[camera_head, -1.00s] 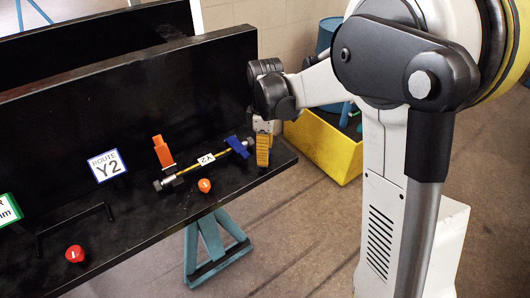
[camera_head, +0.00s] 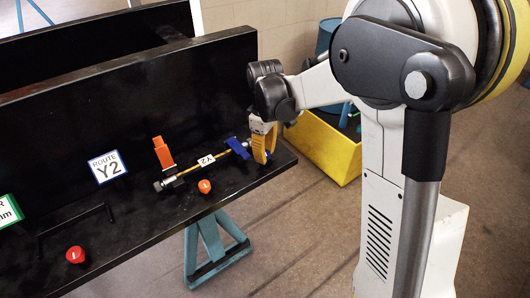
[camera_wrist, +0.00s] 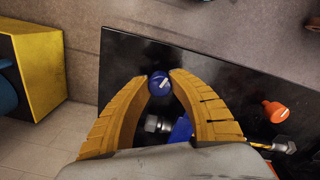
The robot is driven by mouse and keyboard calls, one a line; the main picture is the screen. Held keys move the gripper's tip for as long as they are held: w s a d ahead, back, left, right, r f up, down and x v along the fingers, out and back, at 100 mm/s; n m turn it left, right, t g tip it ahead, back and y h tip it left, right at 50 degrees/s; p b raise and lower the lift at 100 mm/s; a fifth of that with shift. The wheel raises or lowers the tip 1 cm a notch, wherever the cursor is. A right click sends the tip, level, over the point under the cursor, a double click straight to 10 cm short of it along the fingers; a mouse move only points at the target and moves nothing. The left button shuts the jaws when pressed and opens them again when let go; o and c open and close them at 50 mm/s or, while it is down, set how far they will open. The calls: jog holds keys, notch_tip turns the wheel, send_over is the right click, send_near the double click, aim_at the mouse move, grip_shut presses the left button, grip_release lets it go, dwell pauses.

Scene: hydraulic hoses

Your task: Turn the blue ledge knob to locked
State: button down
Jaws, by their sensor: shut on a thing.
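The blue ledge knob (camera_wrist: 158,84) is a small round knob with a white mark, near the end of the black ledge (camera_wrist: 125,60). In the wrist view, the mark lies off-centre, towards the right side of the knob. My gripper (camera_wrist: 161,79) has its curved yellow fingers on either side of the knob, shut on it at the tips. In the head view, my gripper (camera_head: 263,157) reaches down at the ledge's right end, and only a bit of the blue knob (camera_head: 268,154) shows beside the fingers.
A hose with a blue lever (camera_head: 237,148) and an orange lever (camera_head: 163,153) lies left of my gripper, close to the fingers. An orange knob (camera_head: 204,186) and a red knob (camera_head: 75,254) stand further left. A yellow bin (camera_head: 328,145) is on the floor behind.

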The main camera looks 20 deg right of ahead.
jog(key=m, duration=1.4)
jog(key=shift+p, duration=0.3)
dwell(0.4)
jog(key=c, duration=1.1)
grip_release()
jog(key=shift+r, duration=0.1)
notch_tip(320, 180, up, 12)
jog(key=shift+s, duration=0.1)
